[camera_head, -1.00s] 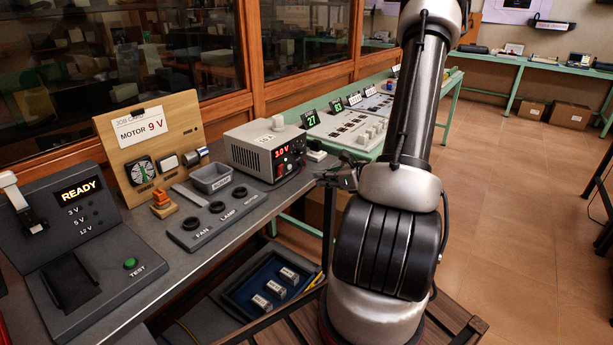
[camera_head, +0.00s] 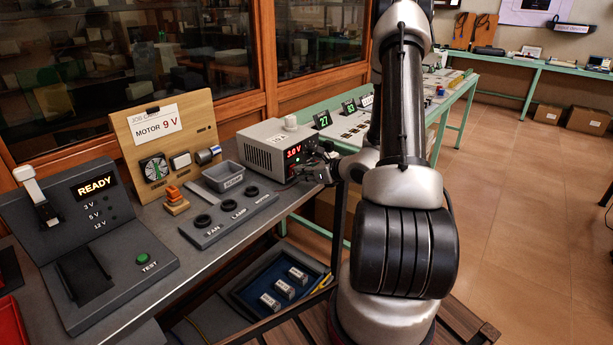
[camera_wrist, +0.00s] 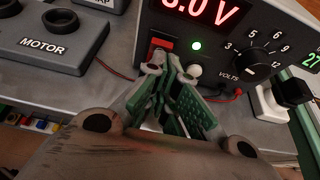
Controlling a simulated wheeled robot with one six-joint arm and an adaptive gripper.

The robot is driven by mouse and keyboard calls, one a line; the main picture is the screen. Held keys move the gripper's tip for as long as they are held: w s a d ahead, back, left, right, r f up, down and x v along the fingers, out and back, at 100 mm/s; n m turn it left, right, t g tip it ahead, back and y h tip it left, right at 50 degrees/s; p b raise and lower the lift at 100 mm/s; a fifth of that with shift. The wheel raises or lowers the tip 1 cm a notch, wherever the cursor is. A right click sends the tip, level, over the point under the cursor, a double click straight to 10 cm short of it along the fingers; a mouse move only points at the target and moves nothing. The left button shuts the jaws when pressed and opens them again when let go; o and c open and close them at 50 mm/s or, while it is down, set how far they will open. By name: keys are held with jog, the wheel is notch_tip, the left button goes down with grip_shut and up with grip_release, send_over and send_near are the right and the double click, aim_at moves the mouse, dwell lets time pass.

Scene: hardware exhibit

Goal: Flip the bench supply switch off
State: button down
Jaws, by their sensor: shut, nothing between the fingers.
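The bench supply (camera_head: 272,149) is a grey box on the bench with a dark front panel and a lit red 3.0 V display (camera_wrist: 200,10). In the wrist view its red rocker switch (camera_wrist: 163,42) sits on the left of the panel under the display, partly hidden by my fingertips. A green light (camera_wrist: 196,45) is lit beside it, and the volts knob (camera_wrist: 251,64) is to the right. My gripper (camera_wrist: 168,72) is shut and empty, its tips right at the lower part of the switch; I cannot tell whether they touch. It also shows in front of the supply in the head view (camera_head: 325,172).
The motor socket block (camera_wrist: 57,38) lies left of the supply. A grey bin (camera_head: 222,177) and an orange-topped piece (camera_head: 174,198) stand farther left. A red lead (camera_wrist: 115,70) runs near the gripper. The green side bench (camera_head: 345,115) continues right of the supply.

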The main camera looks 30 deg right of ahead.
jog(key=shift+w+a+r+g, duration=0.2)
jog(key=shift+w+r+g, duration=0.15)
jog(key=shift+g, duration=0.05)
jog(key=shift+d+f, duration=0.15)
jog(key=shift+s, duration=0.1)
jog(key=shift+r, duration=0.85)
